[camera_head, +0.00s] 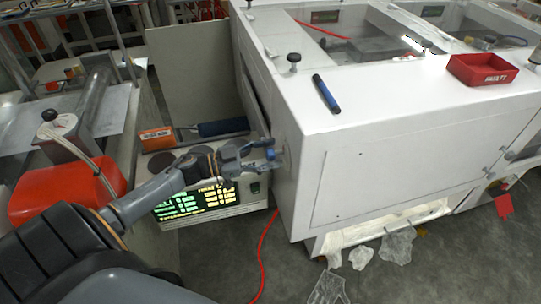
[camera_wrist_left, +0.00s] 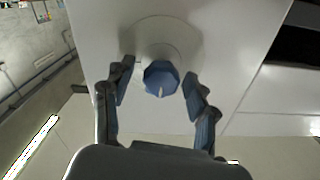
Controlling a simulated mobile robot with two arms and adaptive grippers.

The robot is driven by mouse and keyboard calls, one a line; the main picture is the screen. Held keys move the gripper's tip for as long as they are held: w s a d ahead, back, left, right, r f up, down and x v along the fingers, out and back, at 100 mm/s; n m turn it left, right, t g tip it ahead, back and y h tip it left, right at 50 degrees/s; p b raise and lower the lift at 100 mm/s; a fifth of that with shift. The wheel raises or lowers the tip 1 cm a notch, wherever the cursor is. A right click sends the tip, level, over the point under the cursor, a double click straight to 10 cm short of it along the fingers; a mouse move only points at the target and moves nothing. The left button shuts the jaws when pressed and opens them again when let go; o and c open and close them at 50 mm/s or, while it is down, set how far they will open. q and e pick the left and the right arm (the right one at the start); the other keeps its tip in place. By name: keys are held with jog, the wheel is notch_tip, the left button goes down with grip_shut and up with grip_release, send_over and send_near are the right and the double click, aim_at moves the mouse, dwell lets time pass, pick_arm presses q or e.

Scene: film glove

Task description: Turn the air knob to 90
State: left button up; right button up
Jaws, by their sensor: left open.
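The air knob (camera_wrist_left: 161,78) is a blue faceted knob with a pale pointer mark, on a round pale plate on the white machine's side panel. In the left wrist view it lies between the two fingertips, with a gap on each side. In the head view the knob (camera_head: 271,154) shows small at the machine's left side. My left gripper (camera_head: 262,150) is open at the knob, and its fingers also show in the left wrist view (camera_wrist_left: 158,90). I cannot read any scale around the knob. My right gripper is not in view.
The white machine (camera_head: 400,125) fills the right, with a blue marker (camera_head: 326,93) and a red tray (camera_head: 482,70) on top. A control box with a lit display (camera_head: 205,200) stands below my left arm. A red hose (camera_head: 262,250) and plastic scraps (camera_head: 398,245) lie on the floor.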

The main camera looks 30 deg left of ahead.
pick_arm(q)
jog(key=shift+w+d, duration=0.15)
jog(key=shift+w, duration=0.05)
jog(key=c, duration=1.2)
